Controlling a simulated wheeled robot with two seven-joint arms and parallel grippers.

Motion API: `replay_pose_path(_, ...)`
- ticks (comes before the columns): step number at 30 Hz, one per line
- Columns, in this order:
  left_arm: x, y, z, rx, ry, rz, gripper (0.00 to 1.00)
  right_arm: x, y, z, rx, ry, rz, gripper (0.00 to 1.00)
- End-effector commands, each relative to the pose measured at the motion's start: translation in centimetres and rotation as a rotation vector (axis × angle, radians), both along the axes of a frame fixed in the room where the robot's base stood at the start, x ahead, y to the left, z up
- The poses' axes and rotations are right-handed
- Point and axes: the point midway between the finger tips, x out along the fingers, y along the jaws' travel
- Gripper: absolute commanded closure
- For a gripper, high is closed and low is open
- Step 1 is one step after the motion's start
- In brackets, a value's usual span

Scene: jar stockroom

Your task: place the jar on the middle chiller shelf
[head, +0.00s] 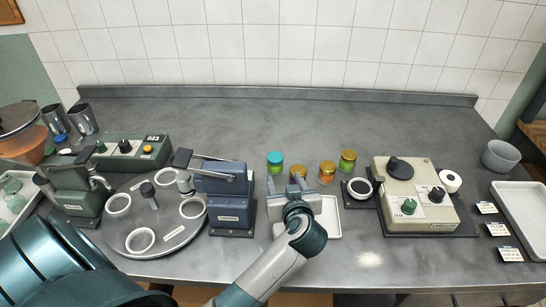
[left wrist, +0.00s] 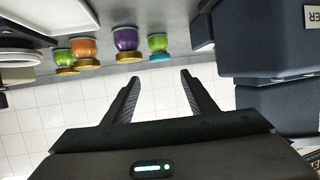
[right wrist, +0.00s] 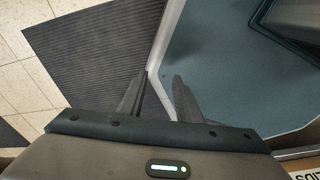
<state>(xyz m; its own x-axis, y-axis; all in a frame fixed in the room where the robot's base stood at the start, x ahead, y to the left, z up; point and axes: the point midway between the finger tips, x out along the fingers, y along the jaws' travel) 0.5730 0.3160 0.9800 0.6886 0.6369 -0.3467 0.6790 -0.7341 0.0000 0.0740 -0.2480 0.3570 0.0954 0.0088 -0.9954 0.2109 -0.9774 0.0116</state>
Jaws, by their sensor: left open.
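Several small jars stand upright on the counter in the head view: a green one with a teal lid (head: 275,163), a gold-lidded one (head: 298,172), an orange one with a gold lid (head: 327,173) and a green one with a gold lid (head: 348,161). The left wrist view shows them inverted, with the gold-lidded one as purple (left wrist: 126,40). My left gripper (head: 297,188) is open and empty, just in front of the jars. My right gripper (right wrist: 162,76) shows apart fingers with nothing between them, over the floor. No chiller shelf can be identified.
A white tray (head: 328,228) lies under my left gripper. A dark blue device (head: 225,193) stands left of the jars, beside a round turntable (head: 133,208). A beige machine (head: 412,208) stands right. The counter (head: 290,120) behind the jars is clear.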

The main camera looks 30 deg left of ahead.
Motion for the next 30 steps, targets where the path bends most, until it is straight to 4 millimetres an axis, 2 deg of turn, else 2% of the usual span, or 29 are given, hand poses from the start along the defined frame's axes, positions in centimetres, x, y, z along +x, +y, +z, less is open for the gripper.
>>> replay_pose_path(6, 0.0, 0.0, 0.0, 0.0, 0.0, 0.0, 0.48, 0.0, -0.3, 0.0, -0.003, 0.0, 0.002, 0.69)
replay_pose_path(17, 0.3, 0.3, -0.1, 0.001, 0.0, 0.0, 0.48, -1.2, -1.7, 0.1, -0.018, 0.015, 0.004, 0.69)
replay_pose_path(23, 1.9, 1.8, -0.8, 0.003, 0.002, 0.001, 0.48, -0.7, -1.4, 0.5, -0.015, 0.009, 0.004, 0.69)
replay_pose_path(30, 4.8, 4.5, -2.2, 0.003, 0.001, 0.002, 0.48, -0.6, -0.2, 1.2, -0.002, 0.007, 0.0, 0.69)
